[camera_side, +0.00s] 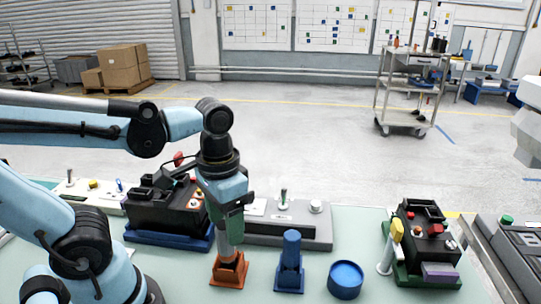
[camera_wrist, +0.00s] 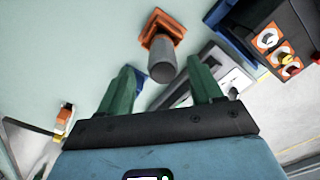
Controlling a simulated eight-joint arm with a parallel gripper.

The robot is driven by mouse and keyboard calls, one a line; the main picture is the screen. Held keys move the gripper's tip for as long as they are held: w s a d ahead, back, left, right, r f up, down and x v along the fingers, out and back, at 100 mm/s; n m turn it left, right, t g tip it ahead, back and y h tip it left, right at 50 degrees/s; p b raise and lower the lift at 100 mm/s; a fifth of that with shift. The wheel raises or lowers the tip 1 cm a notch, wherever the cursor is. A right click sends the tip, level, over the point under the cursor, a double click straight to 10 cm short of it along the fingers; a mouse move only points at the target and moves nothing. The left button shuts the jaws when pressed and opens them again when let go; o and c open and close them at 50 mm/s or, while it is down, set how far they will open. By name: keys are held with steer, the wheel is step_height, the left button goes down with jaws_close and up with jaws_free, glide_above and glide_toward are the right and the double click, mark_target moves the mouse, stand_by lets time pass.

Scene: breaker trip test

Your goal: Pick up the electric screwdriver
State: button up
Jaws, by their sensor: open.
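A grey cylinder (camera_side: 228,241) stands upright in an orange holder (camera_side: 229,271) on the pale green bench; it looks like a tool handle. A blue cylinder (camera_side: 290,246) stands in a blue holder (camera_side: 290,279) to its right. I cannot tell for sure which of the two is the electric screwdriver. My gripper (camera_side: 231,218) points down right over the grey cylinder. In the wrist view my gripper's (camera_wrist: 160,67) green fingers are apart, with the grey cylinder (camera_wrist: 162,70) in the gap between their tips and the orange holder (camera_wrist: 157,27) beyond. I cannot tell whether they touch it.
A black breaker unit on a blue base (camera_side: 168,242) stands close behind left. A grey panel with a lever (camera_side: 287,229) lies behind. A round blue cup (camera_side: 345,280) and a black device on a green base (camera_side: 428,278) are to the right. The front bench is mostly clear.

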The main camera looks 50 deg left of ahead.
mark_target(227, 251)
steer(key=shift+a+f, duration=0.15)
steer(key=shift+f, duration=2.6)
steer(key=c, duration=1.1)
